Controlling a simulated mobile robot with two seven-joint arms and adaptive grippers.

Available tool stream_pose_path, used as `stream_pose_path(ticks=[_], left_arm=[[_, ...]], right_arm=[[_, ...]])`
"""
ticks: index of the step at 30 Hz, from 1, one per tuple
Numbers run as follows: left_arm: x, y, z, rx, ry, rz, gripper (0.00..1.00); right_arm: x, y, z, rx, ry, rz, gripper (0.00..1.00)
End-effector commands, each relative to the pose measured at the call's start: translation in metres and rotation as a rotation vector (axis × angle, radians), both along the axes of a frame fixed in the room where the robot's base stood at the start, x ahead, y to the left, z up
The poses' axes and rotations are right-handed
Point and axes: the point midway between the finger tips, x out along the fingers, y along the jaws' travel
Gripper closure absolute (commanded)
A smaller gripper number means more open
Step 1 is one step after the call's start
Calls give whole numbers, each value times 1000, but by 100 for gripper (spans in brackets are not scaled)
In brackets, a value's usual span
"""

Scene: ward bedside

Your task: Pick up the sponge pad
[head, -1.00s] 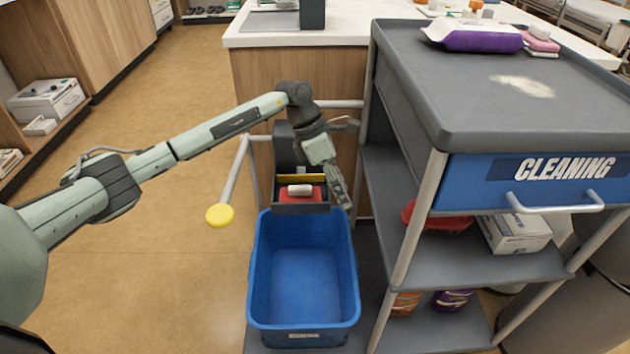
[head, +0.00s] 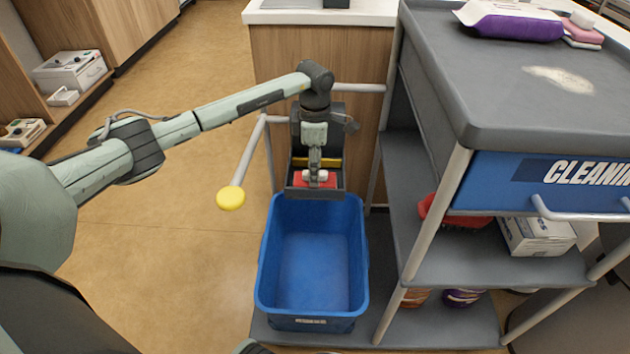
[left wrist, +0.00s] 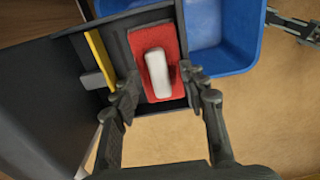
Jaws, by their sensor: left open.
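The sponge pad looks to be the red pad with a white block-shaped grip on top (left wrist: 166,45). It lies in a dark tray (left wrist: 122,45) behind the blue bucket, and it also shows in the head view (head: 327,182), partly covered by my fingers. My left gripper (left wrist: 158,90) is open and empty. Its two fingers are on either side of the pad's near end in the left wrist view. In the head view the left gripper (head: 315,170) points down over the tray. What looks like part of my right gripper (left wrist: 293,25) shows at the left wrist view's upper right edge; its jaws are unclear.
The empty blue bucket (head: 312,265) stands in front of the tray. A yellow strip (left wrist: 100,60) runs beside the pad. The grey cleaning cart (head: 500,85) rises close on the right. A yellow-ended rail (head: 230,198) sticks out left. Open floor lies to the left.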

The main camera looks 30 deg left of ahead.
Motion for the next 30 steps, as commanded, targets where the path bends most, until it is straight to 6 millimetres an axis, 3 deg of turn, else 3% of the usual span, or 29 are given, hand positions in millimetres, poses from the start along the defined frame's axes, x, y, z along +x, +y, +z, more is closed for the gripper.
stream_pose_path(ticks=[4, 15, 25, 30], left_arm=[[0, 0, 1, 0, -1, 0, 57], [0, 0, 1, 0, -1, 1, 100], [1, 0, 5, -1, -3, 1, 100], [1, 1, 31, 0, -5, 1, 100]], right_arm=[[0, 0, 0, 1, 0, 0, 60], [-1, 1, -1, 1, 3, 1, 60], [0, 3, 1, 4, 0, -1, 60], [0, 3, 1, 4, 0, -1, 60]])
